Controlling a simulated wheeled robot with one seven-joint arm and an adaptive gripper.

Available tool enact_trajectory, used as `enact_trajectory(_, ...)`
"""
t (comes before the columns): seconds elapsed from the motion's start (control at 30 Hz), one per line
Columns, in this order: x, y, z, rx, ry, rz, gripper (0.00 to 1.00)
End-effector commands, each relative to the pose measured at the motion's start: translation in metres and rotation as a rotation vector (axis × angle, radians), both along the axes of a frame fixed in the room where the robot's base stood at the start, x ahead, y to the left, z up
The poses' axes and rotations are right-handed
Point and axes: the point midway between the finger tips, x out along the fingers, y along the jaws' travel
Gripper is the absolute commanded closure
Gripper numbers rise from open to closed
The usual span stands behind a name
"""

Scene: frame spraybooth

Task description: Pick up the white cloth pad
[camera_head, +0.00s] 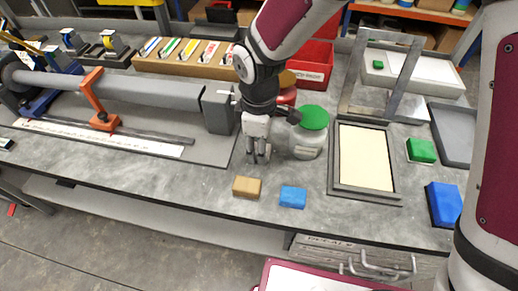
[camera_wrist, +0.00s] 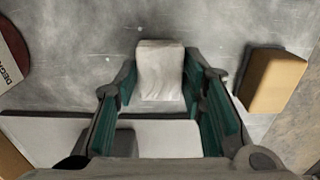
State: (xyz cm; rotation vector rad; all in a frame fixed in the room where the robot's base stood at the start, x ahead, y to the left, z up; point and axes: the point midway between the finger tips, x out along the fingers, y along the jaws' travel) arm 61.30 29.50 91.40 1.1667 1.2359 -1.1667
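The white cloth pad (camera_wrist: 160,68) lies on the grey bench top in the wrist view, between the two green-lined fingers of my gripper (camera_wrist: 159,85). The fingers are spread, one on each side of the pad, with narrow gaps showing. In the head view my gripper (camera_head: 258,157) points down at the bench, left of the green-lidded jar. I cannot make out the pad in that view; the gripper seems to hide it.
A tan block (camera_head: 246,187) is close by, also in the wrist view (camera_wrist: 272,80). A blue block (camera_head: 292,197) lies beside it. The green-lidded jar (camera_head: 308,140) and framed cream panel (camera_head: 365,157) stand right. A long grey tube fixture (camera_head: 150,92) lies left.

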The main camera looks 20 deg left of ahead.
Motion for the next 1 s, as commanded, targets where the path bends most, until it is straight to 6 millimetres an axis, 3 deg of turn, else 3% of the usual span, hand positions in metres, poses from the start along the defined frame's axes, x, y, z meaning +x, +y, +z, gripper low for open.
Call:
enact_trajectory(0.47,0.001,0.0,0.007,0.002,-0.002,-0.001,0.82)
enact_trajectory(0.8,0.001,0.0,0.068,0.003,-0.004,-0.001,0.82)
enact_trajectory(1.0,0.001,0.0,0.094,0.001,-0.002,-0.001,0.82)
